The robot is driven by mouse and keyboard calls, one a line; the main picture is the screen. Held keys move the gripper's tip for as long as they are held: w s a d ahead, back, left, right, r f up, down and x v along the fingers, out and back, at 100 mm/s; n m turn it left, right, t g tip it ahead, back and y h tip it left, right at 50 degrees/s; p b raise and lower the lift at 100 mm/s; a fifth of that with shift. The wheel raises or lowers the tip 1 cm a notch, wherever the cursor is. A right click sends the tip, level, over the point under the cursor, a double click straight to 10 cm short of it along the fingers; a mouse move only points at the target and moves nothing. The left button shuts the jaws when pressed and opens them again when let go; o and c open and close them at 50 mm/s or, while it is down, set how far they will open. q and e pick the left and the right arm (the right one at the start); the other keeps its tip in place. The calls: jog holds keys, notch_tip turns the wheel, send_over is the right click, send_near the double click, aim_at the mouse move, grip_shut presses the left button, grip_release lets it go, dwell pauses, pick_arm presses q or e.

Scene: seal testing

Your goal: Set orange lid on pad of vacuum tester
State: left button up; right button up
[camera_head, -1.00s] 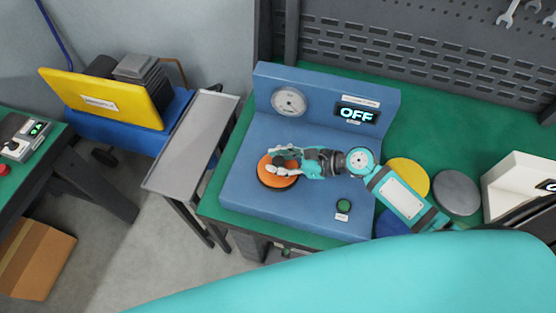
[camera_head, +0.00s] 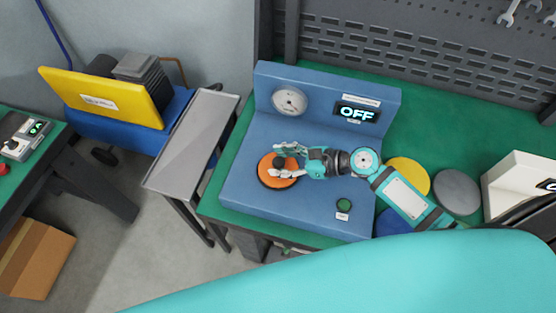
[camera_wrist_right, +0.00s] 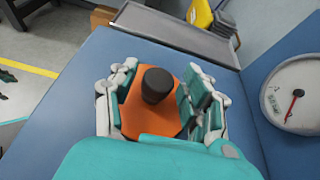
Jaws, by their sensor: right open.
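The orange lid (camera_head: 272,176) with a dark knob lies flat on the blue vacuum tester (camera_head: 250,205), on a dark round pad whose edge shows under it. In the right wrist view the lid (camera_wrist_right: 150,115) lies between the open fingers, its dark knob upright in the middle. My right gripper (camera_head: 285,161) is open at the right side of the lid, its fingers apart from the knob. The tester's display reads OFF (camera_head: 356,113), and a gauge (camera_head: 289,101) sits on its back panel. My left gripper is not in view.
Yellow (camera_head: 409,176), grey (camera_head: 457,191) and blue (camera_head: 393,221) discs lie on the green bench right of the tester. A green button (camera_head: 344,205) is on the tester's front. A grey metal side table (camera_head: 190,140) stands to the left.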

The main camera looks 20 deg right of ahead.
jog(key=b+v, duration=0.1)
jog(key=v, duration=0.8)
jog(key=shift+s+d+b, duration=0.3)
jog(key=shift+b, duration=0.05)
jog(key=shift+s+d+r, duration=0.3)
jog(key=shift+d+r, duration=0.1)
jog(key=shift+d, duration=0.05)
